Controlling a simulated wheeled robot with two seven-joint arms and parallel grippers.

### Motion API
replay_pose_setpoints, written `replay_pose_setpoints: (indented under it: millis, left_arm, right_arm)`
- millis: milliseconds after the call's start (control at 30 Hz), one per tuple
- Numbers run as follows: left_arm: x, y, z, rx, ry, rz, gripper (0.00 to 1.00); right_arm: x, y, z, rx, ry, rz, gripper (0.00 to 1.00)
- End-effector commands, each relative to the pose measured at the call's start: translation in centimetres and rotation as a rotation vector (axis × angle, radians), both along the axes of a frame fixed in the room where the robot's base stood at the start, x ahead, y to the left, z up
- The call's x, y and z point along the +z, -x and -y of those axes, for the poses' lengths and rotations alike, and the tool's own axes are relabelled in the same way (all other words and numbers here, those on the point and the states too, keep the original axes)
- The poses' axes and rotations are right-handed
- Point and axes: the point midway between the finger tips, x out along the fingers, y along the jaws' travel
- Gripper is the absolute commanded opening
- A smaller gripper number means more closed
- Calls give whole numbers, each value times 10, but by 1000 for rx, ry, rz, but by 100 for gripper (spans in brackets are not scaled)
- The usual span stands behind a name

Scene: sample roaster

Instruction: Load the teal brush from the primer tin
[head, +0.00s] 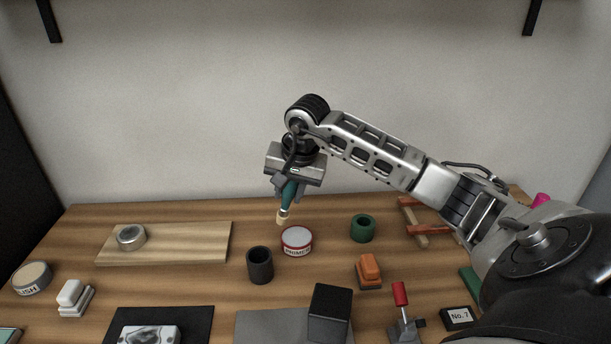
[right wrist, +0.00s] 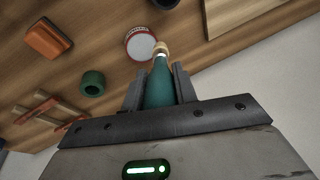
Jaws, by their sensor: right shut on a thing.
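The teal brush (head: 288,196) is held in my right gripper (head: 289,186), which is shut on its handle above the wooden table. The brush points down with its pale tip lowest, just above and slightly left of the primer tin in the head view. The primer tin (head: 297,242) stands upright with a red-rimmed, pale top and a label reading PRIMER. In the right wrist view the brush (right wrist: 160,88) extends from between the fingers, its tip near the edge of the tin (right wrist: 140,45). I cannot tell whether they touch there. My left gripper is out of view.
A dark cup (head: 260,266) stands left of the tin, and a green ring-shaped holder (head: 363,228) stands to its right. An orange block (head: 369,270) and a black box (head: 329,313) are nearer the front. A wooden board (head: 190,243) carries a round metal tin (head: 131,237).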

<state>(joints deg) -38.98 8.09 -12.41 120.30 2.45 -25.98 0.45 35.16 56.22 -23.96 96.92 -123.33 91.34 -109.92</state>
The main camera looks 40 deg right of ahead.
Motion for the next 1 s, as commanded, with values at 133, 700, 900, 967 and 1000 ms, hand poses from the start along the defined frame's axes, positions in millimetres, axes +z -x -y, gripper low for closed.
replay_pose_setpoints:
  millis: [133, 700, 900, 967, 1000]
  left_arm:
    - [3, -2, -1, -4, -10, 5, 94]
    - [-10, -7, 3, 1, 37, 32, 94]
    - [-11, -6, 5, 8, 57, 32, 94]
    - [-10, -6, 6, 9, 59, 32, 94]
    - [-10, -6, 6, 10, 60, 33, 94]
  right_arm:
    - [1, 4, 33, -98, 2, 30, 5]
    - [-47, 5, 39, -119, 1, 40, 5]
    - [-57, 4, 39, -117, 2, 40, 5]
    - [-58, 5, 39, -118, 3, 39, 5]
    - [-58, 5, 39, -118, 3, 39, 5]
